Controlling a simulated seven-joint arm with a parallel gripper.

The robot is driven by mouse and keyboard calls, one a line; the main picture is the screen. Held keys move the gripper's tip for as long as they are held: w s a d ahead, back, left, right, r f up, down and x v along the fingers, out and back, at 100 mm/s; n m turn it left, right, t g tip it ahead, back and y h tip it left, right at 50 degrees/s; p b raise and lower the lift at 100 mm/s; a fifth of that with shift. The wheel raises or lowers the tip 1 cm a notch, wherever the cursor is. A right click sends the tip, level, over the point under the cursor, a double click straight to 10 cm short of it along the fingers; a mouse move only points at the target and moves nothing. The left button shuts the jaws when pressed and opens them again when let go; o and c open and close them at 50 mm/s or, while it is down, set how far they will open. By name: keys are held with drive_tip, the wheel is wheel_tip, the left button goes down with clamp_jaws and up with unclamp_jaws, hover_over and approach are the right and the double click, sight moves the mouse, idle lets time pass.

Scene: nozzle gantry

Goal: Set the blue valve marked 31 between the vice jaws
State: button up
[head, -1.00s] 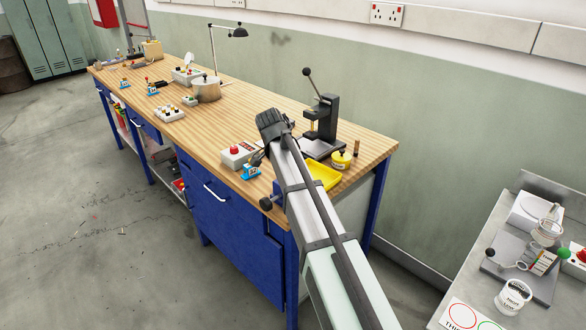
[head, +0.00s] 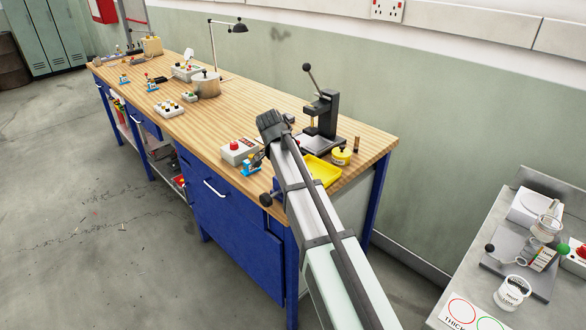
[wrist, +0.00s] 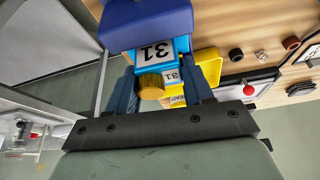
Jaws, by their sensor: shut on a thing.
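In the wrist view the light-blue valve (wrist: 152,60) has white faces marked 31 and a yellow round cap (wrist: 151,86). My gripper (wrist: 163,72) is shut on it, with one dark-blue finger on each side. A darker blue block (wrist: 145,24), which looks like part of the vice, fills the top of the view right by the valve. I cannot tell whether they touch. In the head view the vice's dark knob (head: 265,199) shows at the bench's front edge; my arm hides most of the vice. A light-blue piece with a white label (head: 250,169) shows just left of it, too small to read.
A yellow tray (head: 322,170) lies right of my arm, with a yellow pot (head: 341,156) and a black lever press (head: 322,115) behind it. A grey box with a red button (head: 238,151) stands left of my arm. The bench middle (head: 240,105) is mostly clear.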

drive_tip(key=o, duration=1.1)
drive_tip(key=shift+w+r, duration=0.1)
drive_tip(key=shift+r, duration=0.05)
drive_tip(key=shift+r, duration=3.35)
